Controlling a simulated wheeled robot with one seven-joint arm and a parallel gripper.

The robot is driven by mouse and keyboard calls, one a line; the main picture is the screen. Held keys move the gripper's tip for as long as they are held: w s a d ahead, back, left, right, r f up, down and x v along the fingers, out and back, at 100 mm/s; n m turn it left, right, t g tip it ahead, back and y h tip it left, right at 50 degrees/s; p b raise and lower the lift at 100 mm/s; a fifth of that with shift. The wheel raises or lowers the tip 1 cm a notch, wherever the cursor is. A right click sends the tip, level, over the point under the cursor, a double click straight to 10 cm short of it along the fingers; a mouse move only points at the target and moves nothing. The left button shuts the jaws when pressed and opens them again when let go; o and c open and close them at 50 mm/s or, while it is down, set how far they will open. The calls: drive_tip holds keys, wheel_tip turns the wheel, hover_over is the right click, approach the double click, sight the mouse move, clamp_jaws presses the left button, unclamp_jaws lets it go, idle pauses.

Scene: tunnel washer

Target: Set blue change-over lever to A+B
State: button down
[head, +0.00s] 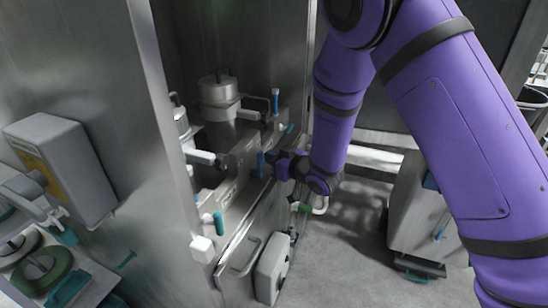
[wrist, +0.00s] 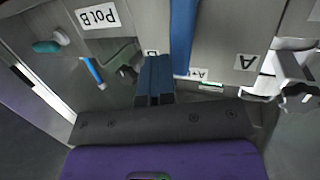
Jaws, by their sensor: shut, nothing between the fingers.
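The blue change-over lever (wrist: 183,38) is a long flat bar in the wrist view. Its lower end lies just left of a partly visible label reading "A+" (wrist: 198,73). A label "A" (wrist: 245,62) is further right, and another label (wrist: 152,53) is mostly hidden behind my fingers. My gripper (wrist: 155,62) is shut and empty, its dark blue fingers close along the left side of the lever; I cannot tell if they touch it. In the head view the lever (head: 261,164) stands upright just left of my gripper (head: 275,160).
A "Pot B" label (wrist: 97,17), a small blue-handled valve (wrist: 93,73) and a teal handle (wrist: 46,47) lie left in the wrist view. A white fitting (wrist: 290,75) is at right. Steel cabinet walls (head: 115,90) flank the recess; a grey box (head: 272,268) sits below.

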sight(262, 153)
drive_tip(key=shift+s+a+r+y, duration=0.2)
drive_tip(key=shift+s+a+r, duration=0.15)
drive_tip(key=shift+a, duration=0.3)
drive_tip(key=shift+s+a+r+y, duration=0.2)
drive_tip(key=shift+s+a+r, duration=0.1)
drive_tip(key=shift+a, duration=0.35)
drive_tip(key=shift+w, duration=0.15)
drive_tip(key=shift+w+r, duration=0.1)
drive_tip(key=shift+w, duration=0.45)
drive_tip(key=shift+s+v, duration=0.2)
drive_tip(key=shift+v, duration=1)
drive_tip(key=v, duration=0.6)
drive_tip(key=shift+s+d+h, duration=0.15)
drive_tip(key=shift+d+h, duration=0.15)
drive_tip(key=shift+d, duration=0.15)
